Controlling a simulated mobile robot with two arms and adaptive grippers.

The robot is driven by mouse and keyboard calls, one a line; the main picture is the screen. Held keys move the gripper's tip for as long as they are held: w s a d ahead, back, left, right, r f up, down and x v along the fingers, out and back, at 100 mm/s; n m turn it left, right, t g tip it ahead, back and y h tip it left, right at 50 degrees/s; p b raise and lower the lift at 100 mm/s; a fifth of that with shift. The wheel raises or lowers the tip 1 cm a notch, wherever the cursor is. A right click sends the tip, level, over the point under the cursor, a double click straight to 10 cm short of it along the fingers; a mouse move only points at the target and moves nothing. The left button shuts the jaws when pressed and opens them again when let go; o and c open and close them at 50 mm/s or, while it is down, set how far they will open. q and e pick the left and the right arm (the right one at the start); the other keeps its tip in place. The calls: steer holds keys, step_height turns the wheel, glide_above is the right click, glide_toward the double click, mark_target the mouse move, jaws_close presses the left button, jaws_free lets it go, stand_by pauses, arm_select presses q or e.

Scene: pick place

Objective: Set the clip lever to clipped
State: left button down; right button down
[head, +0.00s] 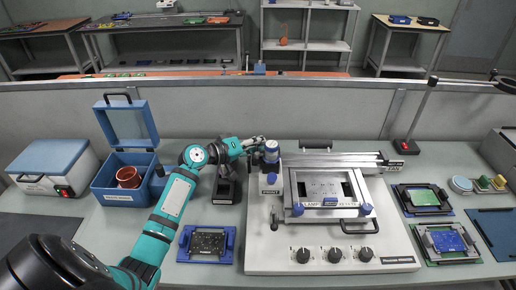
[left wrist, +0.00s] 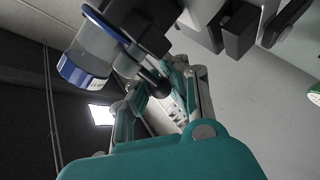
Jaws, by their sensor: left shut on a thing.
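A small clip lever (left wrist: 153,82), a rod with a dark end, shows in the left wrist view beside a blue-and-white cylinder (left wrist: 88,62). In the head view this cylinder (head: 271,152) stands upright at the back left of the white machine (head: 262,235). My left gripper (head: 258,143) is at the cylinder's left side; it also shows in the left wrist view (left wrist: 160,90), its teal fingers on either side of the lever's dark end. It is shut on the lever. In the head view the gripper hides the lever. My right gripper is not in view.
A hinged frame (head: 322,211) with blue knobs lies on the machine, and a metal rail (head: 345,160) runs behind it. A black stand (head: 226,190) is below my left wrist. An open blue box (head: 110,195) and a circuit board in a blue holder (head: 206,255) are on the left.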

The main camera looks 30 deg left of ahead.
arm_select(q)
steer(key=shift+f, duration=0.15)
steer(key=c, duration=1.7)
jaws_free()
steer(key=shift+s, duration=0.1)
steer(key=shift+c, duration=0.2)
steer(key=o, duration=0.4)
steer(key=shift+s+r, duration=0.2)
steer(key=shift+o, duration=0.9)
steer(key=shift+w, duration=0.15)
steer(key=v, duration=1.2)
steer(key=shift+f, duration=0.1)
